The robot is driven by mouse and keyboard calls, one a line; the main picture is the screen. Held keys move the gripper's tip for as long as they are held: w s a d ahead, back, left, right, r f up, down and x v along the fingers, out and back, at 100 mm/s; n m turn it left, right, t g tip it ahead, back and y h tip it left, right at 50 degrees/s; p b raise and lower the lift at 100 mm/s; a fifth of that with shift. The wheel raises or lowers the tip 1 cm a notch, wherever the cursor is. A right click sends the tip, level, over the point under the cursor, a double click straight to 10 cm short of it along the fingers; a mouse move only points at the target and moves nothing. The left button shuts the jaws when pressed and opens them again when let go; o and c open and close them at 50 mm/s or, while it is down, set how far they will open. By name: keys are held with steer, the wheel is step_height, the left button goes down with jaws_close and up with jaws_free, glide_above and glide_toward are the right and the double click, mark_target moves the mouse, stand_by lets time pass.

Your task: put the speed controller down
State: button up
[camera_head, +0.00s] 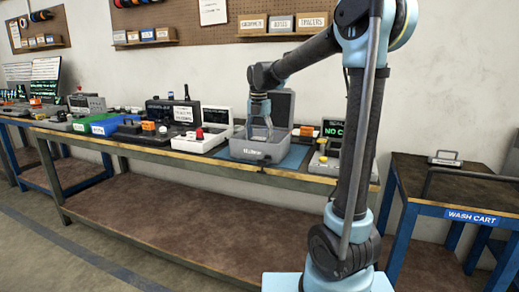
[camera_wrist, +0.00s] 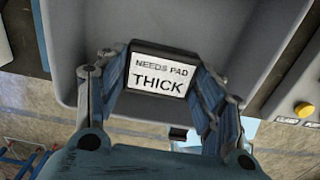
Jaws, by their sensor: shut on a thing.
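My gripper (camera_head: 260,137) reaches down into an open grey case (camera_head: 254,151) on the workbench. In the wrist view, my gripper's two fingers (camera_wrist: 158,82) are shut on the sides of a dark block with a white label reading "NEEDS PAD THICK", which appears to be the speed controller (camera_wrist: 160,75). The grey tray-like inside of the case (camera_wrist: 255,55) surrounds it. I cannot tell whether the block touches the case floor. In the head view the block is too small or hidden to make out.
The case's raised lid (camera_head: 283,108) stands behind my gripper. A white device (camera_head: 203,130) is to its left, and a dark screen unit (camera_head: 333,130) to its right. The wash cart (camera_head: 470,190) stands right of the workbench (camera_head: 190,158). The bench's lower shelf is bare.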

mark_target(258, 139)
steer(key=shift+a+f, duration=0.15)
steer(key=shift+f, duration=2.1)
steer(key=o, duration=1.1)
steer(key=shift+f, duration=0.1)
step_height(258, 139, up, 12)
steer(key=shift+r, duration=0.1)
